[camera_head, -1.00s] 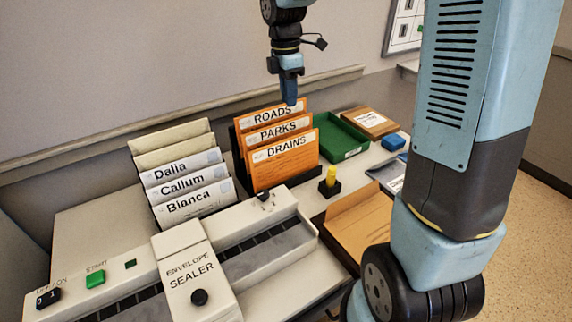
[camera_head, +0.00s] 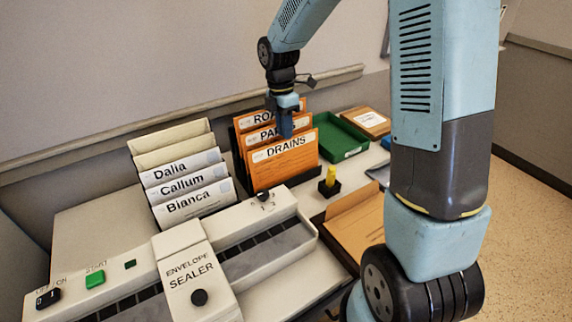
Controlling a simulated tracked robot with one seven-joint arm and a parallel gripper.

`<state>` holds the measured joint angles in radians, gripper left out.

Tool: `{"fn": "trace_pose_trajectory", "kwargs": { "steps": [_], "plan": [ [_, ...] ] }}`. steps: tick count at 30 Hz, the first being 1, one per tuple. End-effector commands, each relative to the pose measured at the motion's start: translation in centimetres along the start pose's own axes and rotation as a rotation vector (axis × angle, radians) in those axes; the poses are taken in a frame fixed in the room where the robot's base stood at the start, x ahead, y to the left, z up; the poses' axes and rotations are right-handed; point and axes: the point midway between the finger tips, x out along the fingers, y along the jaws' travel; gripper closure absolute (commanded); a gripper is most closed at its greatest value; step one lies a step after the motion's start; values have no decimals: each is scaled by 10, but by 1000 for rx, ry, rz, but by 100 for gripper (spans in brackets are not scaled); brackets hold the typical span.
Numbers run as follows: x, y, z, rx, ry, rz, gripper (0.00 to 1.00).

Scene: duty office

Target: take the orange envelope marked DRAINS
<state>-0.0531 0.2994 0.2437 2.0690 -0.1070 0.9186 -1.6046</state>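The orange envelope marked DRAINS (camera_head: 284,168) stands upright at the front of a dark rack (camera_head: 303,178), its label along the top edge. Behind it stand the orange PARKS envelope (camera_head: 251,141) and the orange ROADS envelope (camera_head: 250,124). My gripper (camera_head: 286,134) points down over this group, with its fingertips at the top edge of DRAINS and covering part of the PARKS and ROADS labels. I see the fingers edge-on, so their opening and any contact with the envelope cannot be told.
The envelope sealer (camera_head: 190,268) is in front. A green tray (camera_head: 345,143), a yellow-topped item (camera_head: 330,176) and a brown open folder (camera_head: 357,225) lie to the right.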

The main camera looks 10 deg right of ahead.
Motion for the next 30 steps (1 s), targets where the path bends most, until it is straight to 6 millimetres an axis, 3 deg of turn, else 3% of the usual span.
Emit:
{"fn": "trace_pose_trajectory", "kwargs": {
  "steps": [12, 22, 28, 30],
  "plan": [
    [47, 2, -3, -1, 0, -1, 81],
    [52, 2, -3, -1, -1, 0, 81],
    [52, 2, -3, -1, 0, 0, 100],
    [52, 2, -3, -1, 0, 0, 100]
  ]
}}
